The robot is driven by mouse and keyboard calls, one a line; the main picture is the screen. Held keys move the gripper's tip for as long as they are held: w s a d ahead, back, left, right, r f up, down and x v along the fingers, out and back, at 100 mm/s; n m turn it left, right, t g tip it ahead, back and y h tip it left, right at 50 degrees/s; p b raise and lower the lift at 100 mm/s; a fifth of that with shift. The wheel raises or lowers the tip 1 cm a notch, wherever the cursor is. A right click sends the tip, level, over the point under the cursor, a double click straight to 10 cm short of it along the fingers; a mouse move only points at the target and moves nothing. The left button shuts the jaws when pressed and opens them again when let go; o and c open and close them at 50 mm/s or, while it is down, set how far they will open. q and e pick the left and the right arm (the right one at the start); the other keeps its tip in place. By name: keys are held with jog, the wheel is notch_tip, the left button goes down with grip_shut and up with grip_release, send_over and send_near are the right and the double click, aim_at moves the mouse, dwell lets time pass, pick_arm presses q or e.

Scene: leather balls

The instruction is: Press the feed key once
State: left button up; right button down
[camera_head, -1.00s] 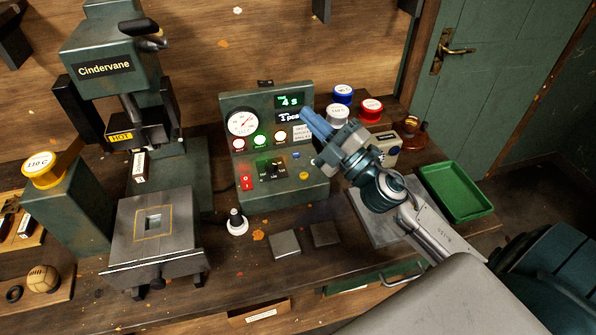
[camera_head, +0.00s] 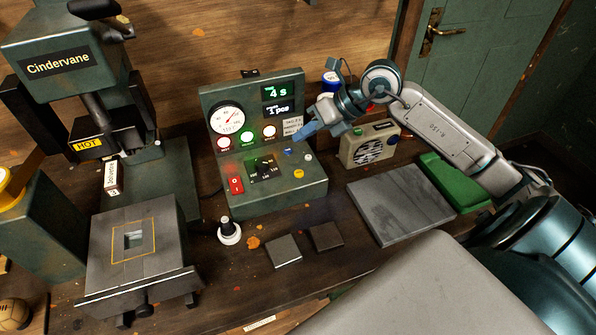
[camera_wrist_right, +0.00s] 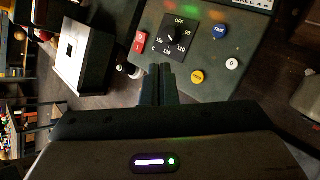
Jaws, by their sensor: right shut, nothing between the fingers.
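The green control box (camera_head: 265,205) stands at the back of the bench. On its sloped front are a round yellow key (camera_head: 299,173), a blue key (camera_head: 288,151) and a small white key. In the right wrist view the yellow key (camera_wrist_right: 197,77) bears a small label that I cannot read surely; the blue key (camera_wrist_right: 220,31) seems to read TIME. My right gripper (camera_head: 303,131) is shut and empty, at the upper right of the box above the keys. In the wrist view its fingertips (camera_wrist_right: 160,71) appear left of the yellow key, apart from it. My left gripper is out of view.
A red switch (camera_head: 235,185) and a black dial (camera_head: 264,168) share the panel. The press (camera_head: 105,70) marked HOT stands left. A beige radio-like box (camera_head: 368,146), a grey slab (camera_head: 400,205) and a green tray (camera_head: 455,182) lie right. Two small plates lie in front.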

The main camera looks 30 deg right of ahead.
jog(key=shift+f, duration=0.1)
jog(key=b, duration=0.5)
send_over(299, 173)
jog(key=d, duration=0.1)
jog(key=f, duration=0.7)
jog(key=shift+s+f, duration=0.35)
jog(key=shift+f, duration=0.5)
jog(key=shift+f+b, duration=0.1)
jog(key=shift+b, duration=0.25)
dwell(0.4)
jog(key=shift+f+b, duration=0.35)
jog(key=shift+b, duration=0.1)
